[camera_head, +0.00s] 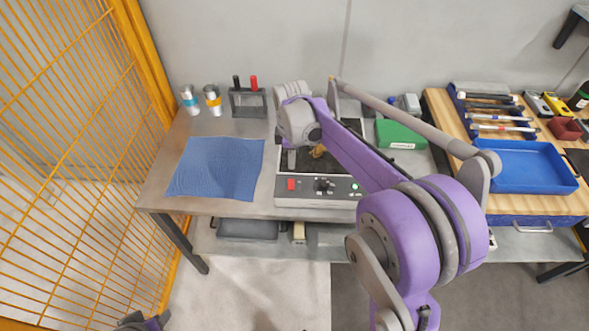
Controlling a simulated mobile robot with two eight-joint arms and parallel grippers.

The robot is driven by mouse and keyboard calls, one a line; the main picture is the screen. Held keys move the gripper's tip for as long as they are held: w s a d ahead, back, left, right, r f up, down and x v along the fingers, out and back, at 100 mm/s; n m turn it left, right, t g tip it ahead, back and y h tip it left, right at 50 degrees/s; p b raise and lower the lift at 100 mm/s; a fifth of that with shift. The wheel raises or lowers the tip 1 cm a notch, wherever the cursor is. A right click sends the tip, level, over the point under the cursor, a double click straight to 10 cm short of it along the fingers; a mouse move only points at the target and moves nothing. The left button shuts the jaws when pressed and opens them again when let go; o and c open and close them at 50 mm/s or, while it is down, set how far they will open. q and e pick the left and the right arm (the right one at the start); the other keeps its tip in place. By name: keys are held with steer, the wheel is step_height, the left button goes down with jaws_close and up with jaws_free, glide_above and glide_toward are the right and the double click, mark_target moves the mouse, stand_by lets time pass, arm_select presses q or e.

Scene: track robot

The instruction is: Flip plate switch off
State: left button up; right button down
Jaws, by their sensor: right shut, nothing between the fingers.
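A grey plate device (300,202) with a dark top stands on the metal bench. Its front panel has a red switch (291,184) at the left, a black knob (322,186) in the middle and a lit green lamp (354,187) at the right. My right gripper (291,164) points down over the left part of the device, behind the red switch in the picture. It is shut and empty; whether it touches the device is unclear. My right arm hides the right part of the device. A small part of my left arm (143,322) shows at the bottom left edge; its jaw state is unclear.
A blue cloth (217,168) lies left of the device. A green box (400,134) and a blue tray (520,168) are right. A yellow mesh fence (75,140) bounds the left.

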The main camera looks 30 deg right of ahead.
step_height(320, 180, up, 5)
glide_above(292, 181)
arm_select(q)
steer(key=shift+a+r, duration=0.15)
steer(key=shift+a, duration=0.1)
arm_select(e)
steer(key=shift+a+r, duration=0.25)
steer(key=shift+r, duration=0.65)
steer(key=shift+t+h, duration=0.3)
steer(key=f+b, duration=0.1)
steer(key=f, duration=0.6)
steer(key=f+b, duration=0.1)
steer(key=f, duration=0.5)
steer(key=shift+s+d+f+b, duration=0.1)
steer(key=shift+s+f+b, duration=0.1)
steer(key=shift+f+b, duration=0.15)
arm_select(q)
steer(key=f, duration=0.3)
steer(key=shift+s+f, duration=0.2)
steer(key=shift+s, duration=0.1)
